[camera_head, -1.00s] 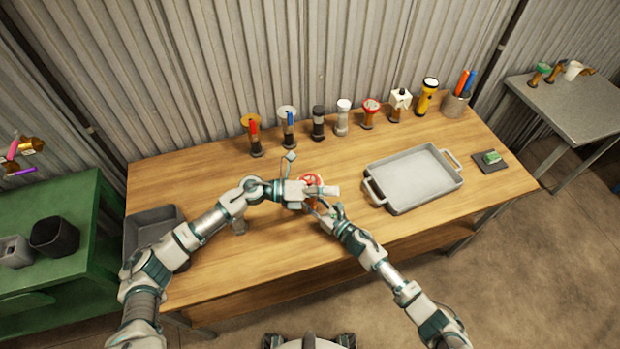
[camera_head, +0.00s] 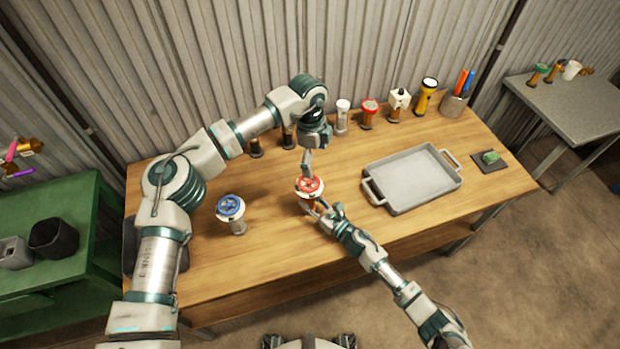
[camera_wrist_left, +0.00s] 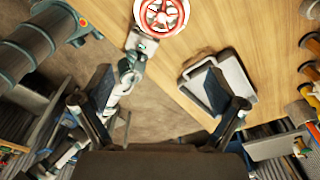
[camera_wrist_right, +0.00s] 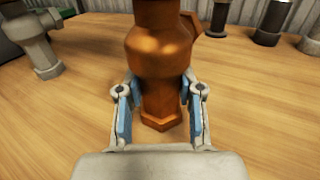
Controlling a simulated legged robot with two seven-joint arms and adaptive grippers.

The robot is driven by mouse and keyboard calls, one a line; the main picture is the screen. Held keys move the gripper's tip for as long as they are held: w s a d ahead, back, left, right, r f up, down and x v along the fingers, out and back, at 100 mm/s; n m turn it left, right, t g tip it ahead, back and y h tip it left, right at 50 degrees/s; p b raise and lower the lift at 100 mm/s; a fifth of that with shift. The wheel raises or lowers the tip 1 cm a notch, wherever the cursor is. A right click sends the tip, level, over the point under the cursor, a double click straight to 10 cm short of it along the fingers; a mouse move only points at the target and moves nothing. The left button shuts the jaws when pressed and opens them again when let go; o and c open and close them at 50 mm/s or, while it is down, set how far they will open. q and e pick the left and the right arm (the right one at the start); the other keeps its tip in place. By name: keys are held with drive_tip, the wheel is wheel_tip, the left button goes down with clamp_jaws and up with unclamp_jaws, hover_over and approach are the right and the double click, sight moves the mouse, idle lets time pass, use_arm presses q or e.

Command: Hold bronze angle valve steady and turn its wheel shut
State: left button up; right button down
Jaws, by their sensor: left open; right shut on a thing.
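The bronze angle valve stands upright on the wooden table, its red handwheel (camera_head: 309,185) on top. The wheel also shows at the top of the left wrist view (camera_wrist_left: 162,14). My right gripper (camera_wrist_right: 160,112) is shut on the bronze valve body (camera_wrist_right: 160,55), one finger on each side. In the head view it comes in from the front right (camera_head: 322,210). My left gripper (camera_head: 307,162) is above and just behind the red wheel. Its fingers are spread apart with nothing between them in the left wrist view (camera_wrist_left: 158,98). I cannot tell whether it touches the wheel.
A grey valve with a blue wheel (camera_head: 230,207) stands to the left. A grey tray (camera_head: 415,180) lies to the right, beside a dark pad (camera_head: 490,163) with a green item. Several valves, a yellow flashlight (camera_head: 426,96) and a pen cup (camera_head: 455,103) line the back edge.

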sight(310, 181)
use_arm(q)
drive_tip(key=shift+n+y, duration=0.5)
drive_tip(key=shift+n, duration=0.3)
drive_tip(key=f, duration=0.7)
drive_tip(key=a+f, duration=0.1)
drive_tip(key=f, duration=0.2)
drive_tip(key=shift+w+a+f, duration=0.1)
drive_tip(key=shift+w+f, duration=0.2)
drive_tip(key=shift+w, duration=0.05)
drive_tip(key=c, duration=1.1)
